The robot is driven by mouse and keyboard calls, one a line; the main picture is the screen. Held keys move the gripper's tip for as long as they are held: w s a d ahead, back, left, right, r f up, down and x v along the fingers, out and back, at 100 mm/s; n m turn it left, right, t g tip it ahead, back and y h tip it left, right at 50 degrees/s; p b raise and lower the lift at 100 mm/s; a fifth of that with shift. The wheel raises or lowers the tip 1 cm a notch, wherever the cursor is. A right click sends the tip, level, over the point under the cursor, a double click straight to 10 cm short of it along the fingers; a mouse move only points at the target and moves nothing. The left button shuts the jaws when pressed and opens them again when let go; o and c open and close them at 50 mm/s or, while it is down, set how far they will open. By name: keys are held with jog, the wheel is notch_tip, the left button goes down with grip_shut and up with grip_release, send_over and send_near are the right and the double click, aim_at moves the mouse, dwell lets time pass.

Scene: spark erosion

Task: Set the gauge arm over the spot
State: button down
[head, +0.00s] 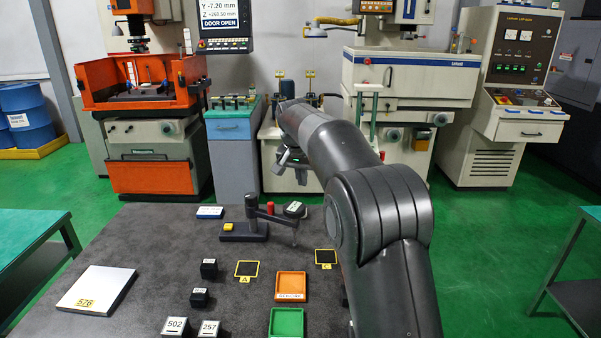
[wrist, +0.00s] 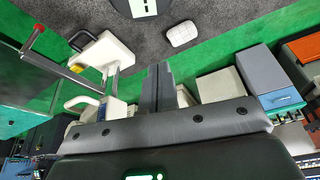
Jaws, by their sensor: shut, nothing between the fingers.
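The gauge stand has a dark base (head: 244,232) with a yellow block on it. Black spots with yellow borders lie nearer me: spot A (head: 246,270) and spot C (head: 326,257). The arm tip appears apart from both. My gripper (head: 291,160) is raised beyond the gauge stand, apart from it. Its fingers (wrist: 158,88) are together and empty in the wrist view.
An orange tray (head: 291,286) and a green tray (head: 286,323) lie on the grey table. Dark blocks (head: 209,268), numbered blocks 502 and 257, and a white plate (head: 97,290) marked 576 are left. My arm covers the table's right side.

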jog(key=shift+s+a+f, duration=0.1)
jog(key=shift+s+f, duration=0.3)
jog(key=shift+f, duration=0.4)
jog(key=shift+s+a+f, duration=0.15)
jog(key=shift+s+f, duration=0.2)
jog(key=shift+f, duration=0.4)
jog(key=shift+s+a+f, duration=0.1)
jog(key=shift+s+f, duration=0.3)
jog(key=shift+f, duration=0.4)
jog(key=shift+s, duration=0.1)
